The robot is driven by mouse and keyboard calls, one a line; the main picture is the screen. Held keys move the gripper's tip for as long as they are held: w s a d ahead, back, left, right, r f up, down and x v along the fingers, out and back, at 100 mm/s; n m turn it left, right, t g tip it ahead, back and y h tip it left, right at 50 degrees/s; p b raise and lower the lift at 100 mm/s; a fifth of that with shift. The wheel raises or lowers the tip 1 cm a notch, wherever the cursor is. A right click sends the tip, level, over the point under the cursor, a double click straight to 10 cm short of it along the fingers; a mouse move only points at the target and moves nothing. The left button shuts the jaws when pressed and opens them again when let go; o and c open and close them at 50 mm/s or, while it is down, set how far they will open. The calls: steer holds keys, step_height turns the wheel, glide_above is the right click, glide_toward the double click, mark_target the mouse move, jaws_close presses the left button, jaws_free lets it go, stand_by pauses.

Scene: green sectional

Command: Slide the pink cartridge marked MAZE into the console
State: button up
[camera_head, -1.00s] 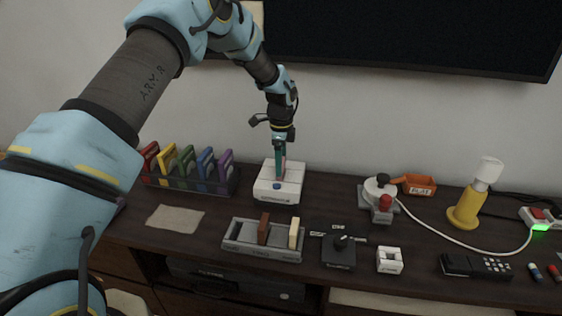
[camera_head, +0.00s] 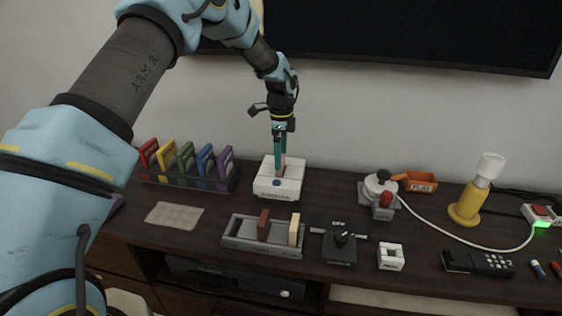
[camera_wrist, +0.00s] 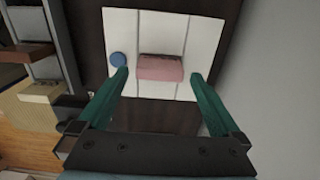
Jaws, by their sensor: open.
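The white console (camera_head: 279,187) stands on the dark cabinet top, with a blue round button (camera_wrist: 117,59) on its top. The pink cartridge (camera_wrist: 160,68) sits upright in the console's middle slot in the wrist view, with its top end showing; I cannot read its label or tell how deep it sits. In the head view only a little pink (camera_head: 284,160) shows by the fingers. My gripper (camera_head: 281,169) is above the console, pointing down. In the wrist view its green fingers (camera_wrist: 161,80) are spread to either side of the cartridge, with gaps between.
A rack (camera_head: 190,184) of several coloured cartridges stands left of the console. A grey tray (camera_head: 262,248) with two upright blocks lies in front, beside a beige cloth (camera_head: 174,215). The wall is close behind.

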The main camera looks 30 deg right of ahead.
step_height(320, 180, up, 8)
steer(key=b, duration=0.1)
steer(key=shift+b, duration=0.4)
steer(key=shift+r, duration=0.1)
steer(key=w+a+r+n, duration=0.15)
steer(key=a+n, duration=0.45)
steer(key=a, duration=0.6)
steer(key=w+a+r+n, duration=0.15)
steer(key=a+n, duration=0.45)
steer(key=a, duration=0.7)
steer(key=s+a+n, duration=0.4)
steer(key=a, duration=0.3)
steer(key=s+a+n+t, duration=0.1)
steer(key=s+a+n, duration=0.3)
steer(key=a, duration=0.3)
steer(key=s+a+f+n, duration=0.1)
steer(key=s+a+n, duration=0.4)
steer(key=a, duration=0.2)
steer(key=shift+a+n+t, duration=0.25)
steer(key=shift+n+t, duration=0.05)
steer(key=shift+c, duration=0.2)
